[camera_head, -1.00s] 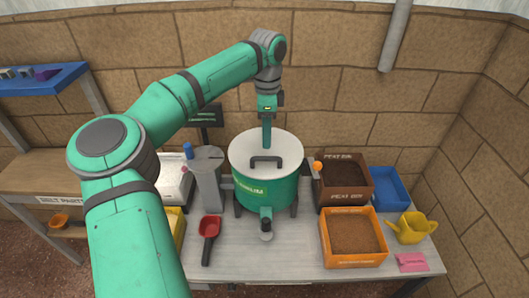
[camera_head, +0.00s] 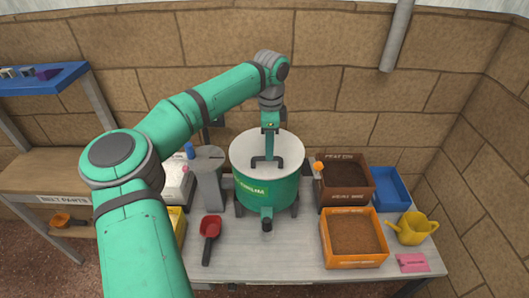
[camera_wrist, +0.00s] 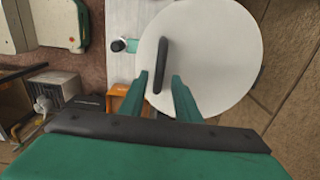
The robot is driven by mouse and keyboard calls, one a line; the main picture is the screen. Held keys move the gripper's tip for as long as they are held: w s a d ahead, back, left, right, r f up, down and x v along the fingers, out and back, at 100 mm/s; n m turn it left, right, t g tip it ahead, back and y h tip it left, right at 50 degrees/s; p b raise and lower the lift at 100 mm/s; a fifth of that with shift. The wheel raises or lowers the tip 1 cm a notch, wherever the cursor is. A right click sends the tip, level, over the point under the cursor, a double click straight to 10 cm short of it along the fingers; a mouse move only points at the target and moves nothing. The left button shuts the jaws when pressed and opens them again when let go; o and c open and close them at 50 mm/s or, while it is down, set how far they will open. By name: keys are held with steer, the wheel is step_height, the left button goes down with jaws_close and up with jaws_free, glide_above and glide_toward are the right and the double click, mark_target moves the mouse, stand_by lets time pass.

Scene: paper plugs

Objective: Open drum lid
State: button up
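The green drum (camera_head: 265,190) stands on the table with its round white lid (camera_head: 287,148) on top. A dark bar handle (camera_head: 268,165) sits on the lid, and the handle also shows in the wrist view (camera_wrist: 162,58) on the white lid (camera_wrist: 215,50). My gripper (camera_head: 269,153) points down over the lid at the handle. In the wrist view my gripper (camera_wrist: 159,75) is open, its two green fingers apart on either side of one end of the handle. I see a gap between each finger and the handle. Whether the fingertips reach down to handle height is unclear.
On the right are a brown bin (camera_head: 345,198), an orange bin (camera_head: 353,260), a blue tray (camera_head: 405,205) and a yellow watering can (camera_head: 412,230). The front middle of the table is clear.

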steer(key=shift+s+a+f, duration=0.1)
steer(key=shift+a+f, duration=0.45)
steer(key=shift+f, duration=0.3)
steer(key=shift+d+f, duration=0.2)
steer(key=shift+f, duration=1.15)
jaws_close()
